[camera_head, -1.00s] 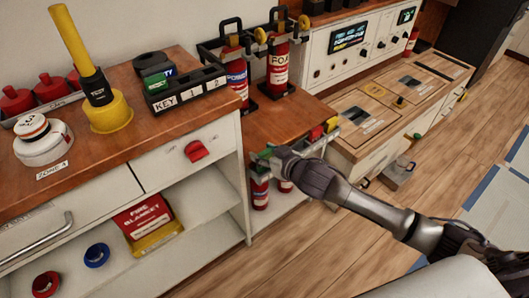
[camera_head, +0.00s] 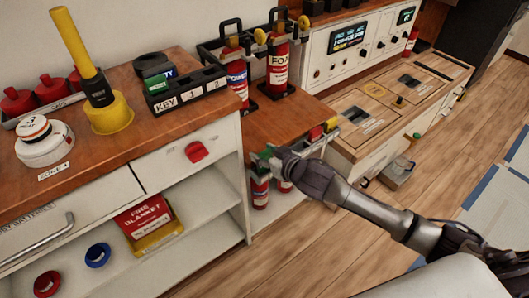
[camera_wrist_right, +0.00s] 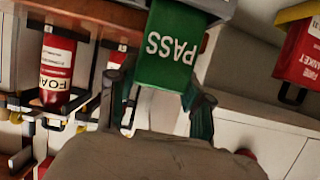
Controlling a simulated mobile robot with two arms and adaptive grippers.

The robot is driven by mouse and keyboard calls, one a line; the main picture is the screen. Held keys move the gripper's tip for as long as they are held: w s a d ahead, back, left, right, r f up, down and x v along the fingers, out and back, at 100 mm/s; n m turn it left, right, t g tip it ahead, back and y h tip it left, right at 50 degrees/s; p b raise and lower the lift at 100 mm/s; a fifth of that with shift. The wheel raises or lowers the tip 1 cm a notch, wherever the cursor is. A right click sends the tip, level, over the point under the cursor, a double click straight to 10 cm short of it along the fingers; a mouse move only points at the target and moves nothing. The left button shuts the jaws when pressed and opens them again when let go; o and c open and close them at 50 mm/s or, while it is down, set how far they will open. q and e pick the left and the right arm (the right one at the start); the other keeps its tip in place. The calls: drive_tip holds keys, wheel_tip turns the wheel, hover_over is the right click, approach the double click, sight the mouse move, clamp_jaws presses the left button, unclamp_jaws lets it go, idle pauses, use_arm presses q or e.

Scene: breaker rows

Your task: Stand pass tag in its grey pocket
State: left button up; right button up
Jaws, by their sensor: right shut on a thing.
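The pass tag is a green plate with white PASS lettering (camera_wrist_right: 168,52), seen upside down in the wrist view. My right gripper (camera_wrist_right: 160,88) is shut on it, a dark finger on each side. In the head view the right gripper (camera_head: 264,160) is at the front edge of the lower wooden counter, with a bit of green at its tips. A grey piece (camera_wrist_right: 216,7) lies at the tag's far end in the wrist view; I cannot tell whether the tag is inside it. A grey rail (camera_head: 302,151) with coloured pieces runs beside the gripper. My left gripper is not in view.
Fire extinguishers (camera_head: 278,66) stand on the lower counter behind my gripper. A white cabinet (camera_head: 212,165) with a red knob is close on the left. A key holder (camera_head: 185,95) sits on its top. Open floor (camera_head: 300,262) lies in front.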

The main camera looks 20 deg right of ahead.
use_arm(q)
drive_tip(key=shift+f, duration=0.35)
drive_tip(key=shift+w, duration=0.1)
use_arm(e)
drive_tip(key=shift+f, duration=0.1)
